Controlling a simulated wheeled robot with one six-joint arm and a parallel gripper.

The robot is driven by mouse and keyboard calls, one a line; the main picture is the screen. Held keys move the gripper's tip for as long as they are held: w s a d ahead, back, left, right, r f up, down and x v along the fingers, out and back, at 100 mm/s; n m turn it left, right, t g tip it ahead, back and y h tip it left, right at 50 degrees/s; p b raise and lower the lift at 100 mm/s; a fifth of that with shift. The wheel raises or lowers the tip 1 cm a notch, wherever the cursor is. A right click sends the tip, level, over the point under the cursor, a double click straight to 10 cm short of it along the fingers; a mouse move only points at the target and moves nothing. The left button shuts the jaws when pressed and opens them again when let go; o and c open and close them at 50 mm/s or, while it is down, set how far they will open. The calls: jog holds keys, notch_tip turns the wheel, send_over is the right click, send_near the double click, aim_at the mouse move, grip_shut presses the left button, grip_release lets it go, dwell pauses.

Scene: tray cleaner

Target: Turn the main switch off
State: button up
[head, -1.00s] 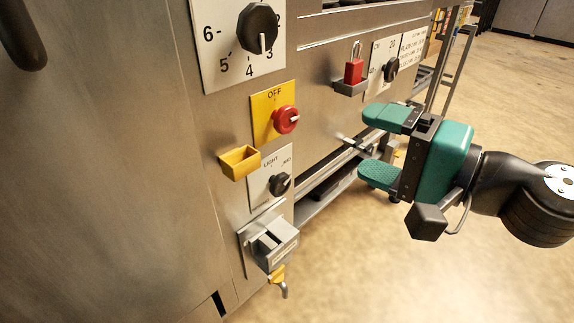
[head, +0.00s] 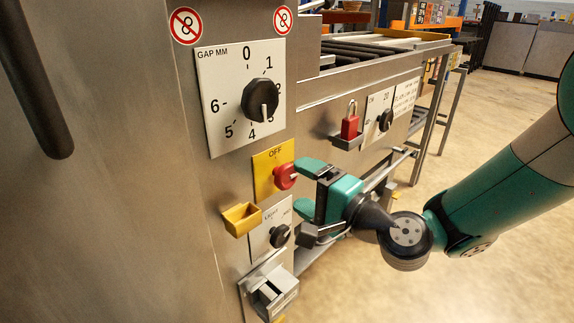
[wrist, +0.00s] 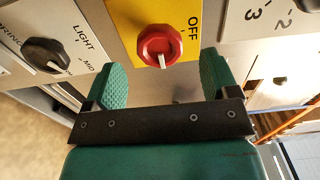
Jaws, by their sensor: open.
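The main switch is a red rotary knob (head: 285,176) on a yellow plate (head: 265,163) marked OFF, on the steel front of the machine. In the wrist view the red knob (wrist: 156,45) stands ahead of my gripper, roughly between the lines of its two fingers. A pale mark on the knob points away from the word OFF, to the right in the head view. My gripper (head: 306,187) is open, its green fingers close to the knob's right side. The wrist view shows the open gripper (wrist: 160,82) empty; whether a finger touches the knob I cannot tell.
A numbered GAP MM dial (head: 261,99) sits above the switch. A LIGHT knob (head: 280,236) and a yellow holder (head: 241,218) sit below. A red padlock (head: 350,123) rests in a bracket at right. Open floor lies to the right.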

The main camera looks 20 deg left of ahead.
aim_at(289, 179)
jog(key=x, duration=0.5)
jog(key=c, duration=0.9)
